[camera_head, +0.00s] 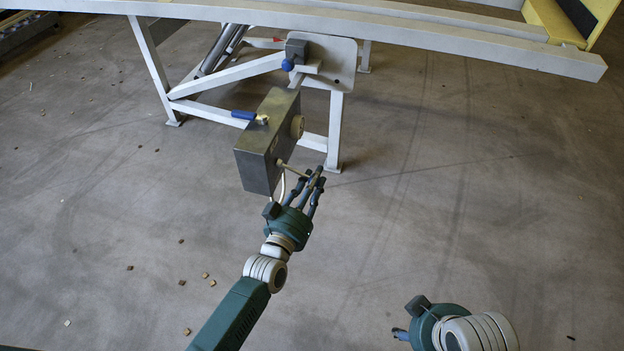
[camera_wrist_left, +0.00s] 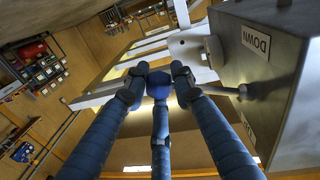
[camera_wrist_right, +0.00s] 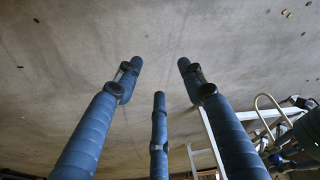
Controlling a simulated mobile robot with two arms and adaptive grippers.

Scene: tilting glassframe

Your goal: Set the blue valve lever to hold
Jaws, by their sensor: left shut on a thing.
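The blue valve lever (camera_head: 243,114) sits at the top of a grey metal box (camera_head: 258,172), next to a brass fitting. It points left in the head view, away from my left gripper. My left gripper (camera_head: 311,178) is at the box's lower right side, shut on a thin metal control lever (camera_head: 291,170) that sticks out from the box. In the left wrist view this lever (camera_wrist_left: 222,90) runs from the box towards the fingers, below a DOWN label. My right gripper (camera_wrist_right: 159,72) is open and empty, its fingers apart over bare floor.
A white steel frame (camera_head: 335,130) stands behind the box, with a long beam (camera_head: 400,35) across the top. A blue knob (camera_head: 287,65) is on a grey block beside a plate. A round knob (camera_head: 297,126) is on the box's side.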

